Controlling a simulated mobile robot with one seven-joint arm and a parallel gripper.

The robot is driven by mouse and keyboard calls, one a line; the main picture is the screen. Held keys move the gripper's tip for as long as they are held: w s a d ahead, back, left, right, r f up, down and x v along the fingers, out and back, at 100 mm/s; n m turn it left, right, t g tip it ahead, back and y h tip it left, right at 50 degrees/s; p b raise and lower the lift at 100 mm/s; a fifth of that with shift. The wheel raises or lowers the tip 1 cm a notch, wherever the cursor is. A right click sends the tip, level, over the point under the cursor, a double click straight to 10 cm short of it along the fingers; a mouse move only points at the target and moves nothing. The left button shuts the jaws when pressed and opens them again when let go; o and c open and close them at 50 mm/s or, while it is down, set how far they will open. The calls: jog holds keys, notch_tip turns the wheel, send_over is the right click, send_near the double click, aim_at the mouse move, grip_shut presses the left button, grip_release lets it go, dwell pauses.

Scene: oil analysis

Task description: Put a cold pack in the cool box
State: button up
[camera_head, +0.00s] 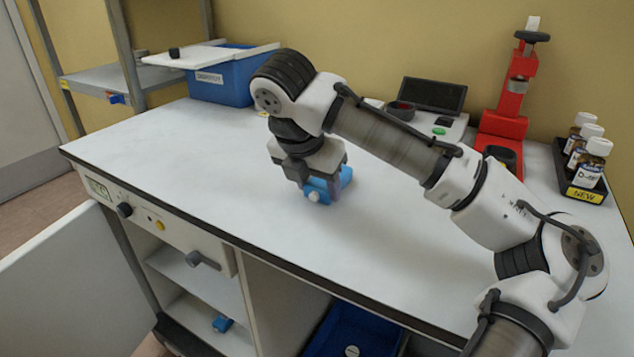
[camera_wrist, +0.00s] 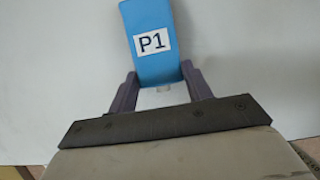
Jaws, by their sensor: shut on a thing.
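My gripper (camera_wrist: 162,88) is shut on a blue cold pack (camera_wrist: 146,17) with a white label reading "P1". In the head view the held cold pack (camera_head: 325,188) shows below my gripper, at or just above the white bench top; I cannot tell whether it touches. The cool box (camera_head: 222,80) is a blue box at the back left of the bench. Its white lid (camera_head: 185,56) lies across the top, seemingly shifted to the left, with a dark knob. The inside of the box is hidden.
A red device (camera_head: 508,100), a grey instrument with a dark screen (camera_head: 432,95) and a rack of bottles (camera_head: 585,190) stand at the back right. A cabinet door (camera_head: 60,280) stands open. The bench top's left part (camera_head: 170,150) is clear.

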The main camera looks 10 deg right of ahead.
jog(key=o, duration=1.1)
jog(key=shift+f, duration=0.1)
